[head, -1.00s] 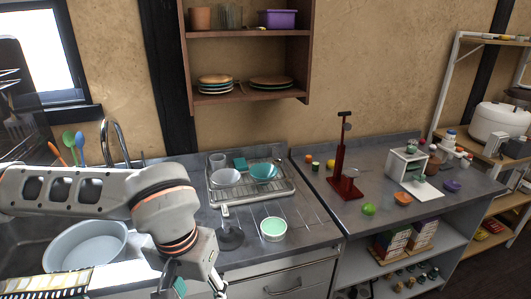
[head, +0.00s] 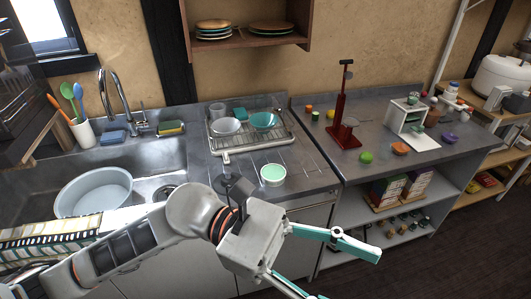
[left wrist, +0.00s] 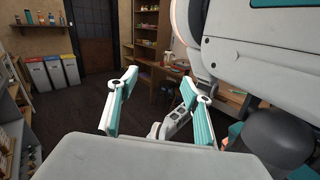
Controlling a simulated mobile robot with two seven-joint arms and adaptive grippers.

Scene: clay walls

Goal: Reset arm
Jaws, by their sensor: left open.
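My left gripper (head: 343,275) is open and empty, with its two teal-padded fingers apart. It hangs in front of the counter, over the floor, with its arm coming in from the lower left. The same open fingers show in the left wrist view (left wrist: 160,90), pointing out to the room with nothing between them. A white arm link (left wrist: 178,122) with dark slots, apparently mine, shows beyond the fingers there.
The counter holds a sink with a pale basin (head: 93,190), a mint-green bowl (head: 273,174) and a dish rack (head: 250,142). Further right stand a red stand (head: 340,110) and a small white shelf (head: 405,118). Dark floor (head: 430,265) is open at lower right.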

